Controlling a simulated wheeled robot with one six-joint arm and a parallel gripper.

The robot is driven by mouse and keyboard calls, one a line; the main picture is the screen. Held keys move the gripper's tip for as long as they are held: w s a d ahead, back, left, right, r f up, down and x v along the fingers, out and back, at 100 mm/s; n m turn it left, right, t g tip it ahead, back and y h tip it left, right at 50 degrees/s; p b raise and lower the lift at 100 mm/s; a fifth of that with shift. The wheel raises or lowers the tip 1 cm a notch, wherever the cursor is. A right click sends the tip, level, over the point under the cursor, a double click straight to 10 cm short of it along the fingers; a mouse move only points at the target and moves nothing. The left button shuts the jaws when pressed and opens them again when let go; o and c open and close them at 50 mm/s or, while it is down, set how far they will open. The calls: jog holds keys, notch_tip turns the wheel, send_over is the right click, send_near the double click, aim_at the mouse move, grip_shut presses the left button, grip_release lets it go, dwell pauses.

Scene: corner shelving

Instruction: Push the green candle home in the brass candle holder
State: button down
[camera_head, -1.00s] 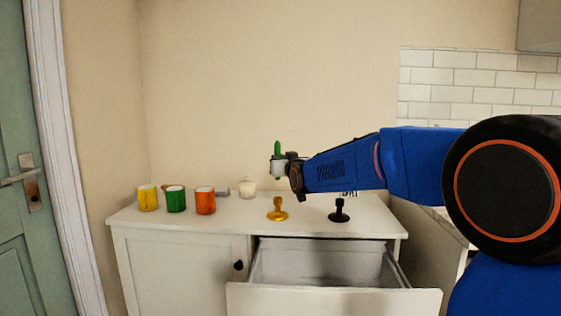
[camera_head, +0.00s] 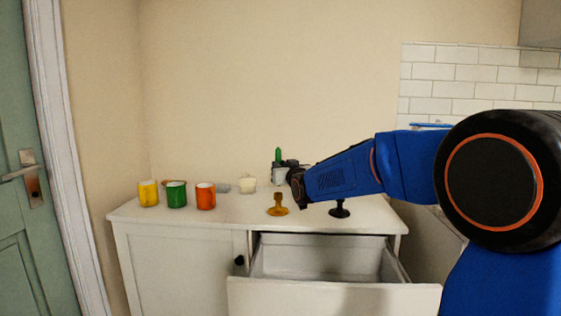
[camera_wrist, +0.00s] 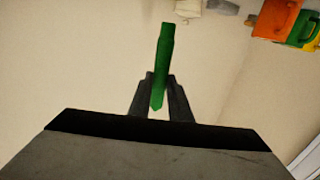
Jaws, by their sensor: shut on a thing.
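The green candle (camera_head: 278,155) is upright in my gripper (camera_head: 278,171), above the cabinet top. In the wrist view the candle (camera_wrist: 164,55) is held between the two dark fingers of my gripper (camera_wrist: 160,95), which are shut on it. The brass candle holder (camera_head: 278,205) stands on the cabinet top, below the candle in the head view, with a clear gap between them. The holder is not recognisable in the wrist view. The candle's lower end is hidden by my gripper in the head view.
A black candle holder (camera_head: 340,209) stands to the right, partly behind my arm. Yellow (camera_head: 148,193), green (camera_head: 176,195) and orange (camera_head: 205,196) mugs stand at left, with a white candle (camera_head: 247,184) behind. The open drawer (camera_head: 335,296) juts out at the front.

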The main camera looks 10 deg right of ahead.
jog(key=shift+f, duration=0.95)
jog(key=shift+f, duration=1.55)
dwell(1.1)
jog(key=c, duration=1.6)
grip_release()
jog(key=shift+o, duration=0.2)
jog(key=s+d, duration=0.1)
jog(key=s, duration=1.6)
jog(key=shift+s+d, duration=0.15)
jog(key=shift+d, duration=0.2)
